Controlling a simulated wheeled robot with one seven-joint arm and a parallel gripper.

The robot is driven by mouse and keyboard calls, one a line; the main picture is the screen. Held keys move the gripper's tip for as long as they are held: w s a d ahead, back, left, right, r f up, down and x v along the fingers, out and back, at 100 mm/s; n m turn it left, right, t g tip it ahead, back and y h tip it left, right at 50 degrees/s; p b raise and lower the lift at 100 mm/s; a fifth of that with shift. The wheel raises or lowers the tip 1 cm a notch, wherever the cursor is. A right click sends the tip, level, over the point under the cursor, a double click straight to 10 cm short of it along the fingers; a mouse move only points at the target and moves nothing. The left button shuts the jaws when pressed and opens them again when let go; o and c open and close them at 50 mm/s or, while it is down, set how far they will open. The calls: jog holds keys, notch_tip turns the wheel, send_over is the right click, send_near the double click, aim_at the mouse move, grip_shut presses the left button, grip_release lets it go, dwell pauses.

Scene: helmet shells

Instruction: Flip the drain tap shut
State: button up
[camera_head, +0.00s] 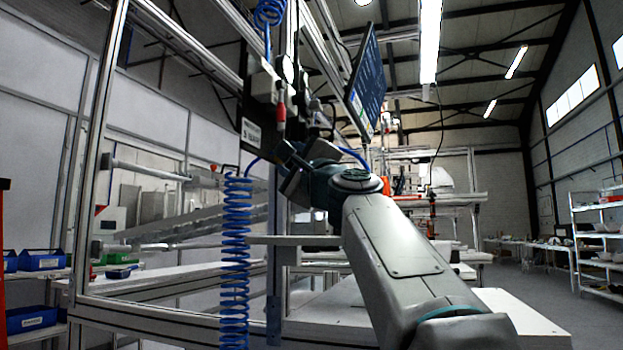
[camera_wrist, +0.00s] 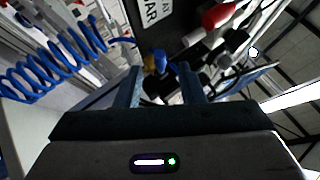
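In the wrist view, a small blue lever (camera_wrist: 159,60) with a brass-yellow piece (camera_wrist: 149,62) beside it looks like the drain tap. It shows between and just beyond the fingertips of my gripper (camera_wrist: 159,72). The two fingers are apart, and I see nothing clamped between them. Whether either finger touches the lever cannot be told. In the head view my gripper (camera_head: 287,160) is at the dark panel (camera_head: 258,105) on the frame, and it and my wrist hide the tap there.
A red-handled fitting (camera_head: 281,108) hangs close above my gripper; a red part also shows in the wrist view (camera_wrist: 222,15). A blue coiled hose (camera_head: 235,265) hangs left of my arm. A monitor (camera_head: 367,80) is above right. A narrow shelf (camera_head: 292,240) lies below my wrist.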

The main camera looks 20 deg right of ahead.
jog(key=b+v, duration=0.3)
jog(key=v, duration=0.8)
jog(key=shift+s+f, duration=0.15)
jog(key=shift+s, duration=0.15)
